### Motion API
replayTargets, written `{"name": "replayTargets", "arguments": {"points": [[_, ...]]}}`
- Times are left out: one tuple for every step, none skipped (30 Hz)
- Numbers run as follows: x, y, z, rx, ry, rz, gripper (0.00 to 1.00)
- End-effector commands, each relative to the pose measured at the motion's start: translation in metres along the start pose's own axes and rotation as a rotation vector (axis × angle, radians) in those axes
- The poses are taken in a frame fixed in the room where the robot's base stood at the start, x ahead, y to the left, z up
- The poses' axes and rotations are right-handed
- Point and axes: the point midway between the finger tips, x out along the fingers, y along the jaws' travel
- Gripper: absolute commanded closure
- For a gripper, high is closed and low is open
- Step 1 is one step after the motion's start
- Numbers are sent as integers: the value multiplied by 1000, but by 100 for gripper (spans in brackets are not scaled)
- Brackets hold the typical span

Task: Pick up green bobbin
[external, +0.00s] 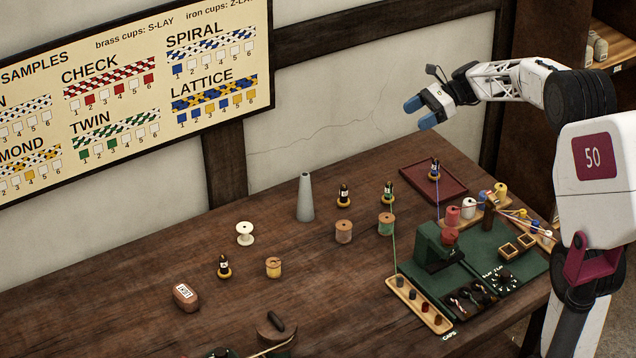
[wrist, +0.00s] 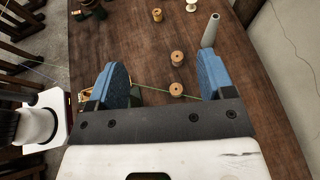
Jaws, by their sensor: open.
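In the wrist view my gripper (wrist: 162,82) has both fingers spread wide.
A tall grey cone (external: 305,198) stands farther left. The green board (external: 474,254) with its block and spools lies right. The table's left part has free room.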

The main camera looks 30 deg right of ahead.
Motion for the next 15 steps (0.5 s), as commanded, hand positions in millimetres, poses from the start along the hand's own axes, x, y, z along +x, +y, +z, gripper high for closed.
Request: {"name": "replayTargets", "arguments": {"points": [[-2, -5, -3, 13, -11, -5, 25], [-1, -6, -7, 19, -16, -6, 25], [5, -5, -19, 20, -14, -4, 25], [8, -4, -26, 18, -14, -3, 25], [12, -4, -34, 18, -14, -3, 25], [16, -4, -44, 18, -14, -3, 25], [19, -4, -51, 18, -13, -3, 25], [22, -4, -58, 19, -13, -3, 25], [26, -4, -68, 18, -13, -3, 25], [29, -4, -75, 18, -13, -3, 25], [32, -4, -82, 18, -13, -3, 25], [36, -4, -92, 17, -13, -3, 25], [40, -4, -100, 18, -12, -3, 25], [43, -4, -108, 18, -12, -3, 25], [48, -3, -119, 18, -13, -3, 25]]}}
